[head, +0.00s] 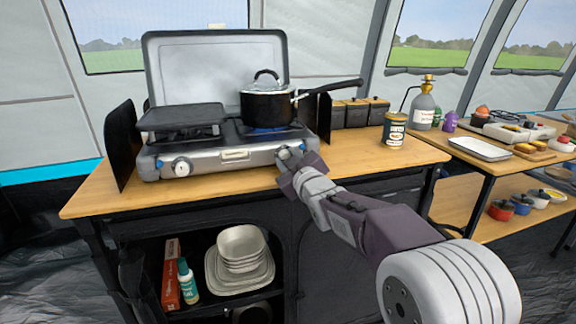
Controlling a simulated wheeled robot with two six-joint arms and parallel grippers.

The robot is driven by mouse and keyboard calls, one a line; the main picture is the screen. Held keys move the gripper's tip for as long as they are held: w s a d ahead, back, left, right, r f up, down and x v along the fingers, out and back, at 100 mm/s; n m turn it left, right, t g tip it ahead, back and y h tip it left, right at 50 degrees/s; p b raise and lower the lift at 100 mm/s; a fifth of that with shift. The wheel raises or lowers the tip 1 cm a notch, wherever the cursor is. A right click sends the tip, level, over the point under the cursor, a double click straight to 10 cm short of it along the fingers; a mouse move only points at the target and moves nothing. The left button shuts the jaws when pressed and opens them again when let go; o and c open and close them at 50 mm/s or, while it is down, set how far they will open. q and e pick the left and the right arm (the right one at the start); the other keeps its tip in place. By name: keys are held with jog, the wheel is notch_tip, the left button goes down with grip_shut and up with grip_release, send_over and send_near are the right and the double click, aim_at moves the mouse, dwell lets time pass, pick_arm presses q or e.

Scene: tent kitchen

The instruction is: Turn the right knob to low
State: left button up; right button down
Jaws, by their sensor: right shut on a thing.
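A two-burner camping stove (222,155) stands on the wooden counter with its lid up. Its left knob (182,167) is in plain sight on the front panel. The right knob (284,154) is at the right end of the panel and is mostly hidden by my right gripper (287,162). That gripper is shut on the right knob. The knob's pointer cannot be read from here. A blue flame shows under the black saucepan (266,105) on the right burner. My left gripper is not in view.
The saucepan's handle (333,88) sticks out to the right above my gripper. A dark griddle (181,117) covers the left burner. A can (394,130) stands on the counter's right part. A side table holds a tray (480,148) and food.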

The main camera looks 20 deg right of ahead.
jog(key=n+b, duration=0.2)
jog(key=n, duration=0.1)
jog(key=n+b, duration=0.1)
jog(key=b, duration=0.1)
jog(key=shift+a+f+n, duration=0.1)
jog(key=shift+f+n, duration=0.15)
jog(key=shift+n, duration=0.15)
jog(key=shift+r+n+b, duration=0.15)
jog(key=shift+n+b, duration=0.95)
jog(key=c, duration=1)
grip_release()
jog(key=shift+h, duration=0.3)
jog(key=shift+c, duration=0.2)
